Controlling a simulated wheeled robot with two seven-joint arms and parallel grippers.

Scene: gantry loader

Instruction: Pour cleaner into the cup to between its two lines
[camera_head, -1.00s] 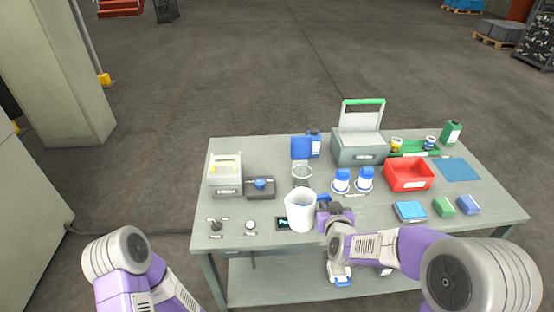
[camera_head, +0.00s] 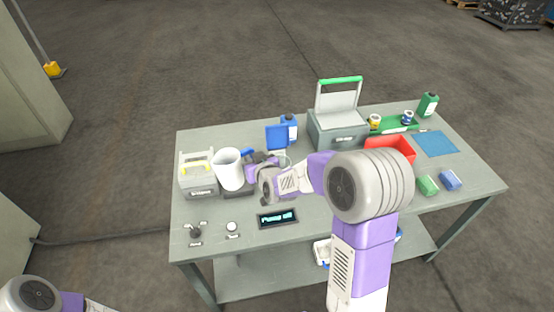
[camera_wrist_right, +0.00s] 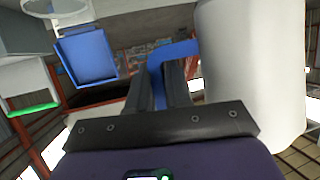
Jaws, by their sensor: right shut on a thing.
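My right gripper (camera_head: 256,165) is shut on the blue handle (camera_head: 247,153) of a white jug (camera_head: 229,170). The jug looks upright, held above the left part of the table, near the grey box with the yellow handle. In the right wrist view the fingers (camera_wrist_right: 162,85) close on the blue handle (camera_wrist_right: 180,50), with the white jug (camera_wrist_right: 250,70) beside them. A clear cup (camera_head: 287,160) stands just right of the gripper, partly hidden by my arm; its rim (camera_wrist_right: 68,8) seems to show in the right wrist view. Its lines and level cannot be read. My left gripper is out of view.
The grey box with a yellow handle (camera_head: 198,182) stands at left, a blue canister (camera_head: 289,127) and grey case (camera_head: 337,132) behind. A lit display (camera_head: 277,218), black knob (camera_head: 196,232) and white button (camera_head: 232,227) are in front. My right arm hides the front middle and part of the red tray (camera_head: 392,147).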

